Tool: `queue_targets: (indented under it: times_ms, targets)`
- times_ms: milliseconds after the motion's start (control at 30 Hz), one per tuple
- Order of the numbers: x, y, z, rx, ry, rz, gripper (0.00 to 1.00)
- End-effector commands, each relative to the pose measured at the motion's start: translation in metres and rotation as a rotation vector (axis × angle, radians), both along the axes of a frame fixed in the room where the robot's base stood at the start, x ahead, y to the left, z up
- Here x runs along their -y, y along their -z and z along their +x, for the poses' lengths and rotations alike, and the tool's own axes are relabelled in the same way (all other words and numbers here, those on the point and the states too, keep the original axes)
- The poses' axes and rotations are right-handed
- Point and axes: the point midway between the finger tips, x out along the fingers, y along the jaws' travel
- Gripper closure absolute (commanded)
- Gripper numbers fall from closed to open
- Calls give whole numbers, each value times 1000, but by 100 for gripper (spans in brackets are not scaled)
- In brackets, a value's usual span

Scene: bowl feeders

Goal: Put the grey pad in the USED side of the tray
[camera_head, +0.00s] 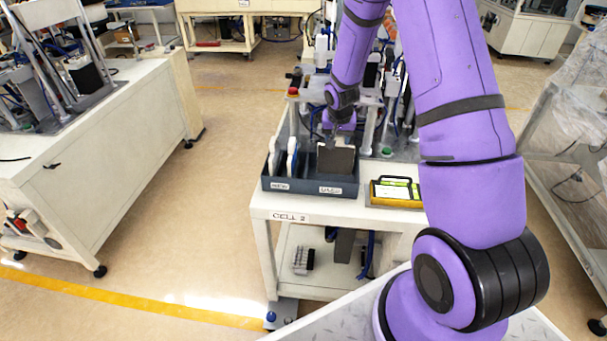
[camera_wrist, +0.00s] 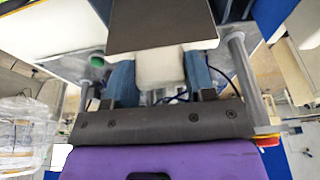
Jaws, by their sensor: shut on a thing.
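The tray (camera_head: 308,187) is a dark blue-grey box on the cart top, split into a left and a right side. The right side's front label (camera_head: 331,190) appears to read USED; the left label is too small to read surely. The grey pad (camera_head: 336,160) is a dark upright plate at the right side of the tray, its lower edge near the front wall; I cannot tell whether it touches the floor. My gripper (camera_head: 339,138) is above it. In the wrist view, my gripper (camera_wrist: 160,75) is shut on the pad's pale block, with the grey plate (camera_wrist: 162,22) beyond.
Two pale upright pads, one (camera_head: 273,158) and another (camera_head: 292,160), stand in the tray's left side. A yellow-framed case (camera_head: 397,191) lies right of the tray. A red-topped post (camera_head: 293,92) and machine parts stand behind. The cart (camera_head: 290,212) is marked CELL 2.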

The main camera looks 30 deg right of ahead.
Motion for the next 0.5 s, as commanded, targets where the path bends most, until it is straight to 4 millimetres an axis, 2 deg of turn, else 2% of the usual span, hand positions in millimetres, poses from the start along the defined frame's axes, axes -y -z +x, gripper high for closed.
queue_targets:
  times_ms: [200,500]
  targets:
    - [0,16,0,-1,-1,0,85]
    - [0,19,0,0,-1,0,85]
